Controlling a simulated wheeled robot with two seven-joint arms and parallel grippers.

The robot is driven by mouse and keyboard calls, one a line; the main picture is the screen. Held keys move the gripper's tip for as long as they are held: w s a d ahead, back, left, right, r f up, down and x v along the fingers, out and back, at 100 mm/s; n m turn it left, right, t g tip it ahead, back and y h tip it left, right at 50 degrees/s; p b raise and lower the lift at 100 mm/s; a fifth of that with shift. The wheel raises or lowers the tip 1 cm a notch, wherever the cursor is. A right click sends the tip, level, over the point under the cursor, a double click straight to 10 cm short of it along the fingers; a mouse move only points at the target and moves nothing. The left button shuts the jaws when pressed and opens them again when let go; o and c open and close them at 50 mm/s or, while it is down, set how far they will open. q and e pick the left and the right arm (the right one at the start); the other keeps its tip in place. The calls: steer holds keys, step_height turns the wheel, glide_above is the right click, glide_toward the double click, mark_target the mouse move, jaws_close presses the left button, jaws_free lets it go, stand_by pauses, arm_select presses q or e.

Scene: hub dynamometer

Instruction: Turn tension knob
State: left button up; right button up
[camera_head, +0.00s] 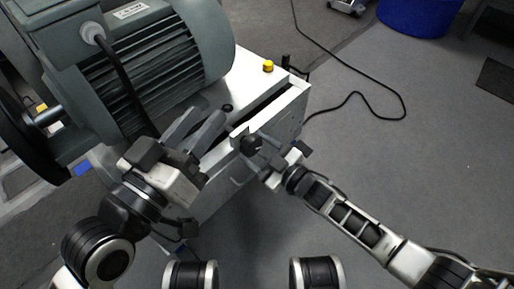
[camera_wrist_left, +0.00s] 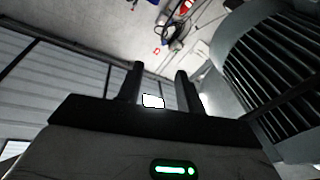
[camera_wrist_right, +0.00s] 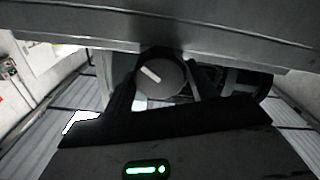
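The tension knob is a round black knob with a white mark (camera_wrist_right: 161,74), on the grey edge of the machine in the right wrist view. It also shows in the head view as a dark knob (camera_head: 251,145) on the front of the white machine base (camera_head: 254,84). My right gripper (camera_head: 264,158) is at the knob, with one finger on each side of it. Whether both fingers press on it is not clear. My left gripper (camera_head: 204,124) is open and empty over the base beside the motor; its two parted fingers show in the left wrist view (camera_wrist_left: 160,84).
A large grey-green finned motor (camera_head: 155,70) stands on the base at left. A yellow button (camera_head: 268,66) and a small black part (camera_head: 227,107) sit on top of the base. A black cable (camera_head: 385,118) and a blue bin (camera_head: 418,18) are on the floor at right.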

mark_target(255, 148)
steer(key=o, duration=0.3)
steer(key=shift+s+d, duration=0.15)
steer(key=p+v, duration=0.2)
steer(key=v, duration=0.2)
steer(key=shift+s+d+r, duration=0.1)
steer(key=shift+r, duration=0.05)
arm_select(q)
steer(key=f+g+p, duration=0.1)
steer(key=s+f+y+p, duration=0.1)
steer(key=f+g, duration=0.1)
steer(key=shift+s+a+f+g+y+p, duration=0.1)
steer(key=shift+s+f+g+y+p, duration=0.2)
steer(key=shift+s+y+p, duration=0.1)
arm_select(e)
steer(key=v, duration=1.1)
steer(key=shift+s+d, duration=0.1)
